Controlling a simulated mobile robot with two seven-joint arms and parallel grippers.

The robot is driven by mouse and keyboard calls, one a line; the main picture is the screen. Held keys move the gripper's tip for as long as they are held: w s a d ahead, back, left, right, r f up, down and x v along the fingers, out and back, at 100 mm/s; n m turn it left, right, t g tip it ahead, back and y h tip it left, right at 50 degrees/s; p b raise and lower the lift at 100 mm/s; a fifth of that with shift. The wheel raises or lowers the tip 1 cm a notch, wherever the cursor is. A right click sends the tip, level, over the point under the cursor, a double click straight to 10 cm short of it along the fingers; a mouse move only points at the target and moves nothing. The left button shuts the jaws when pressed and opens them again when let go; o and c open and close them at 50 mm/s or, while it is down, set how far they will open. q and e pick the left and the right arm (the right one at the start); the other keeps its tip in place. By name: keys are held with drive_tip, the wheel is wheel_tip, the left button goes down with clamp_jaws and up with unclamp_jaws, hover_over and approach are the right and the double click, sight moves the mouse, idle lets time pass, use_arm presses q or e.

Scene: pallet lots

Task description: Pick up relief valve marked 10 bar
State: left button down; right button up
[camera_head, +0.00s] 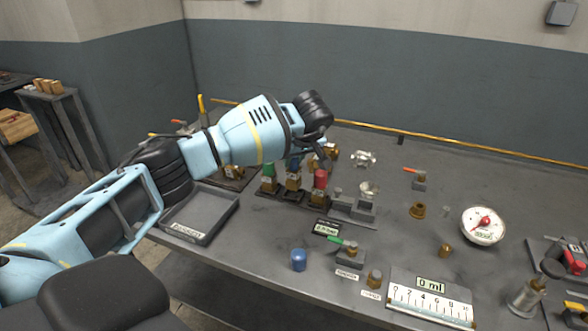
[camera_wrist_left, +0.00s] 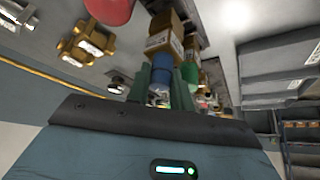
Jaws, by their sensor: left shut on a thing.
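Three relief valves with brass bodies stand in a row on a dark rack (camera_head: 284,197): one with a green cap (camera_head: 268,172), one with a blue cap (camera_head: 294,166) and one with a red cap (camera_head: 320,179). My left gripper (camera_head: 297,157) reaches down over the row from behind and is shut on the blue-capped valve. In the left wrist view the gripper fingers (camera_wrist_left: 173,76) are on both sides of the blue cap (camera_wrist_left: 180,96), with the labelled brass body (camera_wrist_left: 165,38) beyond. The valve appears still at its place in the row. The markings are too small to read. My right gripper is not in view.
A grey labelled tray (camera_head: 182,233) lies left of the row. A yellow pipe (camera_head: 450,141) runs along the back edge.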

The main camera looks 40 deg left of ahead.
use_arm(q)
drive_tip(key=s+d+r, duration=0.1)
drive_tip(key=s+d, duration=0.2)
drive_tip(key=s, duration=0.4)
drive_tip(key=s+d, duration=0.3)
drive_tip(key=s, duration=0.5)
drive_tip(key=shift+r+p, duration=0.4)
